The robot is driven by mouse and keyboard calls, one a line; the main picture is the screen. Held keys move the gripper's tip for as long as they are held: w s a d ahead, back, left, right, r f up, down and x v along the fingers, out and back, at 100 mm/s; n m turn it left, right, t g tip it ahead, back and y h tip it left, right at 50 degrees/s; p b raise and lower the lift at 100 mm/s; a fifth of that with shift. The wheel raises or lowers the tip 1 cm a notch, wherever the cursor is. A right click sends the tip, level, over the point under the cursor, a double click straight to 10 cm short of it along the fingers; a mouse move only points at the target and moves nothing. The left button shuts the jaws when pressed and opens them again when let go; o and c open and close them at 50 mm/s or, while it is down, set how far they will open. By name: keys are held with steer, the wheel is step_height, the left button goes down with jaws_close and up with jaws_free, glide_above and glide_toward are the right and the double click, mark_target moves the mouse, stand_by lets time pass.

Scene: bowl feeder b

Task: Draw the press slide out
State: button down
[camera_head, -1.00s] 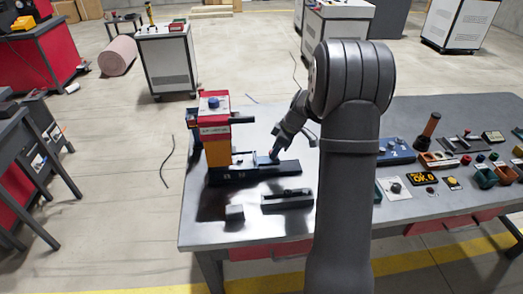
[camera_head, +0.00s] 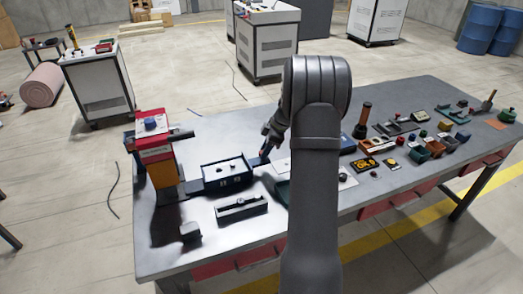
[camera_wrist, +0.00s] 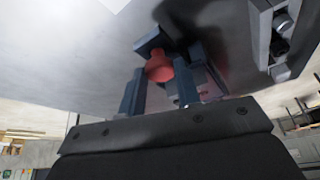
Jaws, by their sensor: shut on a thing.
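The press (camera_head: 155,150) is a red and orange upright with a blue knob on top, at the left end of the table. The press slide (camera_head: 226,176) shows as a dark blue tray-like part to the right of the upright, with small pale pieces on it. My gripper (camera_head: 265,152) is at the slide's right end. In the wrist view a red knob (camera_wrist: 159,67) sits between the fingers of my gripper (camera_wrist: 158,88), which are shut on it. The knob's far side and its joint to the slide are partly hidden.
A grey slotted block (camera_head: 242,208) lies in front of the slide, and a small grey block (camera_head: 190,231) stands near the table's front left edge. My arm hides part of the table (camera_head: 215,240). Several parts and trays, including a yellow-marked block (camera_head: 366,166), crowd the right side.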

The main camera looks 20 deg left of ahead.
steer(key=shift+w+d, duration=0.2)
steer(key=shift+w, duration=0.05)
steer(key=c, duration=1.1)
jaws_free()
steer(key=v, duration=1.7)
steer(key=shift+s+r, duration=0.1)
steer(key=shift+r, duration=0.15)
steer(key=x, duration=1.7)
steer(key=shift+a+f, duration=0.1)
steer(key=shift+f, duration=0.2)
